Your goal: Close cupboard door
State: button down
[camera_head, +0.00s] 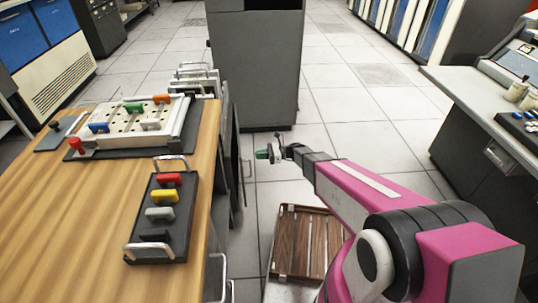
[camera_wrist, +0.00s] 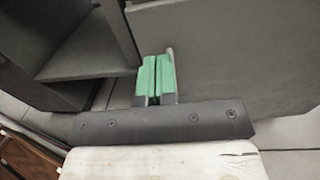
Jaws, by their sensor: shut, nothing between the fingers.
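The cupboard is under the wooden-topped counter, and its door (camera_head: 229,160) shows nearly edge-on as a dark grey panel by the counter's right side. In the wrist view, the open cupboard (camera_wrist: 88,42) shows a dark shelf and inner space at left. A broad grey panel (camera_wrist: 230,60), apparently the door, fills the right and stands open. My gripper (camera_head: 264,153) is right of the door, low beside the counter. Its green fingers (camera_wrist: 155,75) are together and empty, close to the panel's left part; I cannot tell whether they touch it.
The wooden counter top (camera_head: 100,230) holds a black tray (camera_head: 160,235) with coloured handles and a white punched board (camera_head: 140,120). A brown slatted crate (camera_head: 305,240) sits on the floor below my arm. A dark grey cabinet (camera_head: 258,65) stands behind. Tiled floor is clear at centre right.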

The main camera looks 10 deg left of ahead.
jog(key=x, duration=0.6)
jog(key=shift+a, duration=0.15)
jog(key=shift+x, duration=2.15)
jog(key=s+v, duration=0.1)
jog(key=v, duration=1.4)
jog(key=s+d+r+n+t+h, duration=0.2)
jog(key=s+d+r+n+h, duration=0.1)
jog(key=d, duration=0.8)
jog(key=s+d+r+n+t+h, duration=0.1)
jog(key=s+d+r+n+h, duration=0.2)
jog(key=d+r+n+h, duration=0.2)
jog(key=s+d+r+n+t+h, duration=0.2)
jog(key=d+n+h, duration=0.4)
jog(key=d, duration=1.2)
jog(key=s+r+h, duration=0.1)
jog(key=r+h, duration=0.1)
jog(key=h, duration=0.1)
jog(key=shift+s+d+t, duration=0.2)
jog(key=shift+s+t, duration=0.1)
